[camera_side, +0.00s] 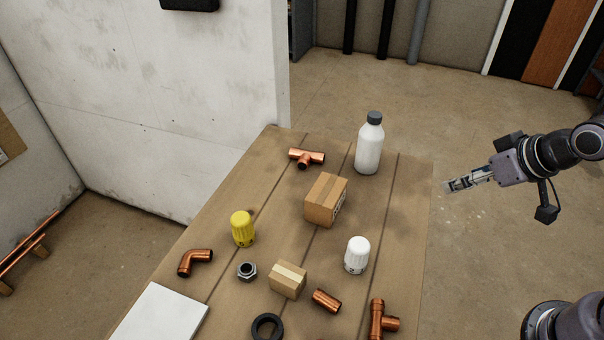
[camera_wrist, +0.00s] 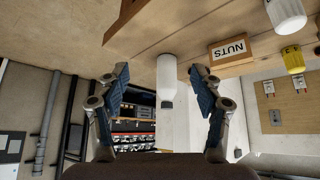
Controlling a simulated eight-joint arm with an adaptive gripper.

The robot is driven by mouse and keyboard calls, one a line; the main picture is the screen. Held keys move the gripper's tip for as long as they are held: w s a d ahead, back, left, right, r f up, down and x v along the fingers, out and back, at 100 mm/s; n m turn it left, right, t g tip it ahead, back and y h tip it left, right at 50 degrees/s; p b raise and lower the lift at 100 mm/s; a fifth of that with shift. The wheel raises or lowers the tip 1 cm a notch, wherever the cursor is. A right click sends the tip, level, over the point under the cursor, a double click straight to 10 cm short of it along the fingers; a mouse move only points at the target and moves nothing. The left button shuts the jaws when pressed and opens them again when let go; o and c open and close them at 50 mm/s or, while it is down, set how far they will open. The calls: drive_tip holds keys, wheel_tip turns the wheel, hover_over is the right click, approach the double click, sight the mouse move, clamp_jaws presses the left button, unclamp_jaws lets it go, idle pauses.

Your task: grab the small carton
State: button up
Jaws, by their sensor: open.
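The small carton (camera_side: 288,280) is a light brown box with a pale tape strip. It sits upright on the wooden table (camera_side: 385,255), toward the near edge in the side view. I do not see it in the wrist view. A larger brown carton (camera_side: 326,200) stands farther back; it shows in the wrist view with a "NUTS" label (camera_wrist: 231,50). My gripper (camera_side: 452,186) is open and empty, off the table's right edge and well apart from the small carton. Its two fingers are spread in the wrist view (camera_wrist: 161,74).
A white bottle (camera_side: 369,147) stands at the back right.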

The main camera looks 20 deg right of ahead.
drive_tip(key=n+g, duration=0.7)
drive_tip(key=n, duration=1.8)
hover_over(287, 273)
drive_tip(key=f, duration=0.3)
drive_tip(key=shift+w+d+f, duration=0.15)
drive_tip(key=shift+d, duration=0.1)
wheel_tip(287, 273, down, 5)
drive_tip(key=shift+r, duration=0.1)
drive_tip(key=shift+s+a+f, duration=0.1)
drive_tip(key=shift+f, duration=1.25)
drive_tip(key=shift+s+a+f, duration=0.1)
drive_tip(key=shift+f, duration=1.2)
